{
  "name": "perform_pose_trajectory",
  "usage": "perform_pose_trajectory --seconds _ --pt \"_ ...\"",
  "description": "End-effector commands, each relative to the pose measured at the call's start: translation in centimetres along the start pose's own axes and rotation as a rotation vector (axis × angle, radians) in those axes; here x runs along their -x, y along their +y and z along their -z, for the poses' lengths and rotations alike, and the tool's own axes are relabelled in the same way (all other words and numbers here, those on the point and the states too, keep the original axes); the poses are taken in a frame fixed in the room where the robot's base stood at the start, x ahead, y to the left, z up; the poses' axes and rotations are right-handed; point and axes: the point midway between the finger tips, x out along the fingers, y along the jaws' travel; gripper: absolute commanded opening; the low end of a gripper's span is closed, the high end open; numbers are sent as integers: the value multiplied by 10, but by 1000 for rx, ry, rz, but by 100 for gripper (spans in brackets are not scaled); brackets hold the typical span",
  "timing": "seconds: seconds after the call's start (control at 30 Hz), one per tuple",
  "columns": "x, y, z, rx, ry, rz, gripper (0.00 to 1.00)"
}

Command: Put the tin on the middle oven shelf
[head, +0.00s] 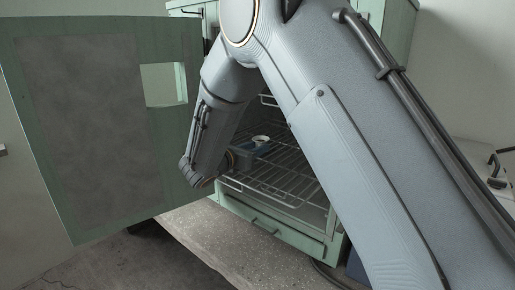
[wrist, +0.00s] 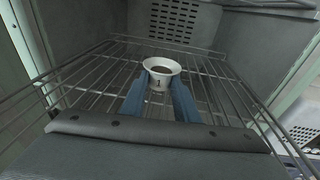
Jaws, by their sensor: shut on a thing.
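The tin is upright inside the oven, over a wire shelf (wrist: 222,88). I cannot tell whether its base touches the wires. In the head view the tin's pale rim (head: 261,138) shows beyond my gripper (head: 252,149), above the wire shelf (head: 290,178). My arm hides much of the oven, so which level this shelf is stays unclear.
The green oven door (head: 95,130) stands wide open at the left. Perforated vents (wrist: 173,20) mark the oven's back wall. The oven side walls stand close on both sides. The wire shelf around the tin is bare. A green drawer front (head: 270,226) lies below the opening.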

Motion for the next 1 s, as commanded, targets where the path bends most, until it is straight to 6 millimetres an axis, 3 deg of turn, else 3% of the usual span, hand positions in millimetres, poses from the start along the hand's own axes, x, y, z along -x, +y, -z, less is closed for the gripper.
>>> perform_pose_trajectory --seconds 0.93,0.97,1.0 --pt "-2 0 26 4 5 -3 6" --pt "-2 0 27 5 6 -2 33" --pt "-2 0 28 6 7 -2 40"
